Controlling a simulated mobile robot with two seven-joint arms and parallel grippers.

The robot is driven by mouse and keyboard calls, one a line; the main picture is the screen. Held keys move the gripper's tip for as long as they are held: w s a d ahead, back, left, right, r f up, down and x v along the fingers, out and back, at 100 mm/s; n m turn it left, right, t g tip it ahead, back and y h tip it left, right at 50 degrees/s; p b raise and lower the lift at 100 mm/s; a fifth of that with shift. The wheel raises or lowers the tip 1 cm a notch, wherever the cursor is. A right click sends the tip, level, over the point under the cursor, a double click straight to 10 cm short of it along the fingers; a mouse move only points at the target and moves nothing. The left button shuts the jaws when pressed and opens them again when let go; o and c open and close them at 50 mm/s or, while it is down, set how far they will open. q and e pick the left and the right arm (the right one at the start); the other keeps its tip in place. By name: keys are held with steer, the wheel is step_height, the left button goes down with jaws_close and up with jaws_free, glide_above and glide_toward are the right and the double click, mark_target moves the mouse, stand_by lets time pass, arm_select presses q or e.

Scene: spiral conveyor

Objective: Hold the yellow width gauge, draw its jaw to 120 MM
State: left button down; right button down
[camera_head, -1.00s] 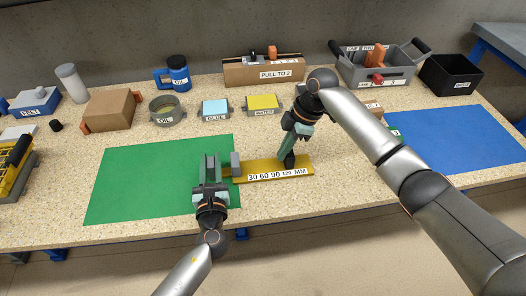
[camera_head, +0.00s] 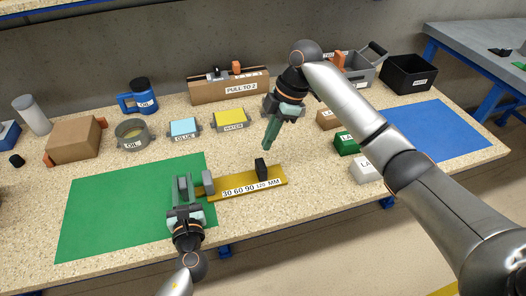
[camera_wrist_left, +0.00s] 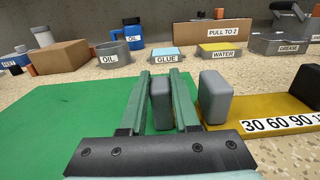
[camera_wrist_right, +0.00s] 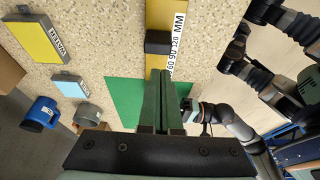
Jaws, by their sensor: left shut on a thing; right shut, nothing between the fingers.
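The yellow width gauge (camera_head: 276,181) lies at the right edge of the green mat, labelled 30 60 90 120 MM. Its black jaw block (camera_head: 261,168) stands on the bar behind the 120 mark. Grey blocks stand at its left end; one (camera_wrist_left: 213,97) is just outside my left fingers. My left gripper (camera_head: 183,188) is shut on the other grey block (camera_wrist_left: 161,105). My right gripper (camera_head: 268,147) is shut and empty, raised above and behind the black block. In the right wrist view the black block (camera_wrist_right: 158,42) is beyond its fingertips, apart from them.
The green mat (camera_head: 110,215) is bare left of the gauge. Oil (camera_head: 132,132), glue (camera_head: 185,128) and water (camera_head: 229,119) containers stand behind. Green (camera_head: 346,145) and white (camera_head: 364,170) labelled boxes are to the right, before the blue mat (camera_head: 435,130).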

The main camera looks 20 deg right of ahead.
arm_select(q)
steer(key=shift+f, duration=0.35)
steer(key=shift+s, duration=0.1)
steer(key=c, duration=1)
jaws_free()
steer(key=o, duration=0.4)
steer(key=shift+d+r, duration=0.1)
steer(key=shift+r, duration=0.1)
steer(key=shift+o, duration=0.2)
steer(key=shift+r, duration=0.1)
step_height(320, 180, up, 10)
steer(key=shift+f, duration=0.1)
